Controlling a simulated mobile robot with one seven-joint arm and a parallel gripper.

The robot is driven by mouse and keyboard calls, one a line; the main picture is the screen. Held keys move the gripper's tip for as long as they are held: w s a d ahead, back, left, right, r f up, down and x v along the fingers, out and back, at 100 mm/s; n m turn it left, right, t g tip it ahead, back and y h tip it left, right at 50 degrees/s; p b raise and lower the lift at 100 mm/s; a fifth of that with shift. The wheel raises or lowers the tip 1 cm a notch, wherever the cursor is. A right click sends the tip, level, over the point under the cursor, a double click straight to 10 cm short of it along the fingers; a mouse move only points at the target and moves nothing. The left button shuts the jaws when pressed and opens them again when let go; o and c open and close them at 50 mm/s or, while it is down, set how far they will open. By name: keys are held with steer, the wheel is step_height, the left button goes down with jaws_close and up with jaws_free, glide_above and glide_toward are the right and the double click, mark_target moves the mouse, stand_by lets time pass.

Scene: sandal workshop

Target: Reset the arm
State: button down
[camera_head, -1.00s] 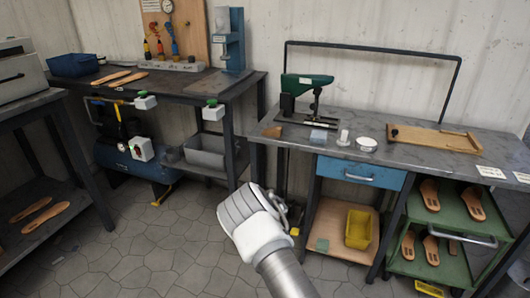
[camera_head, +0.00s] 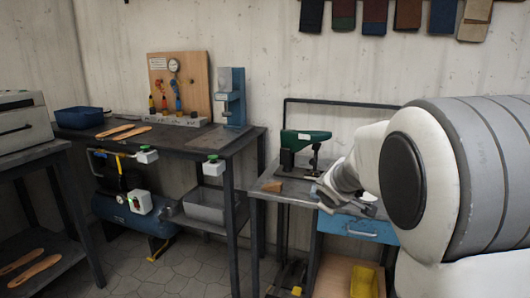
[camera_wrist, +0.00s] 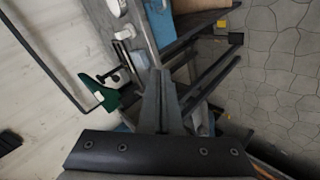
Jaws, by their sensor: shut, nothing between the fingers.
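My gripper shows in the wrist view (camera_wrist: 160,95) with its two dark fingers together and nothing between them. In the head view my pale arm fills the right side, and its gripper end (camera_head: 335,200) is in front of the right workbench (camera_head: 283,187), close to the green press (camera_head: 303,138) in the picture. I cannot tell the exact distance between them. Much of the right bench is hidden behind my arm.
A dark left bench (camera_head: 180,142) carries a blue press (camera_head: 232,98), a tool board (camera_head: 180,84), a blue bin (camera_head: 78,118) and sandal soles (camera_head: 124,131). A blue compressor (camera_head: 112,212) stands below. Floor (camera_head: 200,265) is clear in front. A blue drawer (camera_head: 355,227) faces out.

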steer(key=s+d+r+m+g, duration=0.1)
steer(key=s+r+m, duration=0.2)
steer(key=s, duration=0.5)
steer(key=s+d+r+m+g, duration=0.1)
steer(key=s+r+m, duration=0.15)
steer(key=s, duration=0.65)
steer(key=s+a+f+m+g+y, duration=0.1)
steer(key=s+a+m, duration=0.15)
steer(key=s, duration=0.75)
steer(key=s+a+f+m+g+y, duration=0.15)
steer(key=s+a, duration=0.25)
steer(key=s, duration=0.6)
step_height(320, 180, up, 25)
steer(key=w+p, duration=0.1)
steer(key=p, duration=2.4)
steer(key=shift+d+r+t, duration=0.15)
steer(key=shift+d+t, duration=0.2)
steer(key=shift+m, duration=0.25)
